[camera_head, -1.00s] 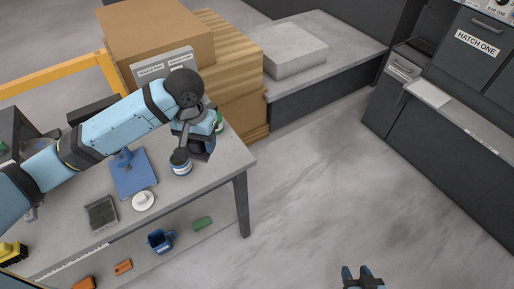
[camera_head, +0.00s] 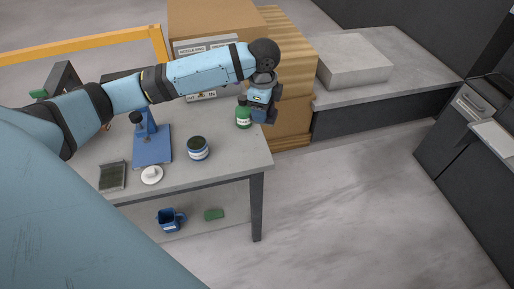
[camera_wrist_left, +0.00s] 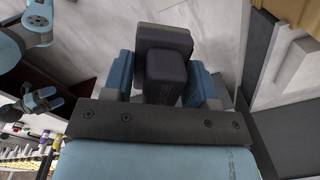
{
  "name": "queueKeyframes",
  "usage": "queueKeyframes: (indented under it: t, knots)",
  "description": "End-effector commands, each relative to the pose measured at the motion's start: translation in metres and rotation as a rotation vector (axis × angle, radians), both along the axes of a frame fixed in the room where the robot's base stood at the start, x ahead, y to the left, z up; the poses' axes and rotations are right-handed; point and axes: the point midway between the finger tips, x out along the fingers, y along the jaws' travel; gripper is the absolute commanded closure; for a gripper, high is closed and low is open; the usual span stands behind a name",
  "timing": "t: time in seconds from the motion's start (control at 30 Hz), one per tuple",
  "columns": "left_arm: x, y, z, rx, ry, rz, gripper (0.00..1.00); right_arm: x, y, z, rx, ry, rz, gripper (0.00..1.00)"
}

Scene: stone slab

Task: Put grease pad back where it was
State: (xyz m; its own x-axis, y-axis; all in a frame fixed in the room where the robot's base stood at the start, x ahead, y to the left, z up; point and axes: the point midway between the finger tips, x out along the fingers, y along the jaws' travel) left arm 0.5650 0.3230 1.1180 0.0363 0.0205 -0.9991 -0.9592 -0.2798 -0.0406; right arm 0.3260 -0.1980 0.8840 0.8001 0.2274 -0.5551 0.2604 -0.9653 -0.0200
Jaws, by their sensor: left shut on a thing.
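My left gripper (camera_head: 262,104) is over the right end of the grey workbench (camera_head: 222,172), just right of a green jar. In the left wrist view its blue fingers (camera_wrist_left: 165,85) are shut on a dark block-shaped thing with a wider dark slab (camera_wrist_left: 163,38) at its far end, which I take for the grease pad. In the head view the arm and fingers mostly hide the held thing. My right gripper (camera_wrist_left: 38,106) shows small at the left of the left wrist view; its jaw state is unclear.
On the bench stand the green jar (camera_head: 243,117), a blue-and-white jar (camera_head: 197,149), a blue stand (camera_head: 152,148), a white round piece (camera_head: 152,175) and a dark square tray (camera_head: 112,177). Cardboard boxes (camera_head: 285,70) stand behind. A blue mug (camera_head: 170,219) is on the lower shelf. Open floor lies right.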

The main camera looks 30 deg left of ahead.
Motion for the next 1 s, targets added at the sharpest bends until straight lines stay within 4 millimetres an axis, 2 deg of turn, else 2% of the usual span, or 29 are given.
queueKeyframes:
  t: [0.03,0.2,0.3,0.47,0.57,1.0]
  knots:
    - [0.007,0.009,-0.007,0.007,-0.005,-0.095,0.73,0.000,0.001,-0.009,0.001,0.000,0.002,0.19]
    - [0.024,0.032,-0.012,0.023,-0.013,-0.391,0.73,0.000,0.004,-0.017,0.004,0.001,0.009,0.19]
    - [0.029,0.040,-0.013,0.030,-0.015,-0.504,0.73,0.001,0.006,-0.017,0.004,-0.002,0.014,0.19]
    - [0.033,0.047,-0.018,0.035,-0.017,-0.588,0.73,0.003,0.007,-0.014,0.005,-0.009,0.018,0.19]
    - [0.032,0.047,-0.034,0.034,-0.014,-0.598,0.73,0.003,0.007,-0.011,0.005,-0.012,0.018,0.19]
    - [0.033,0.046,-0.146,0.034,-0.015,-0.596,0.73,0.003,0.000,-0.006,-0.006,-0.008,0.009,0.19]
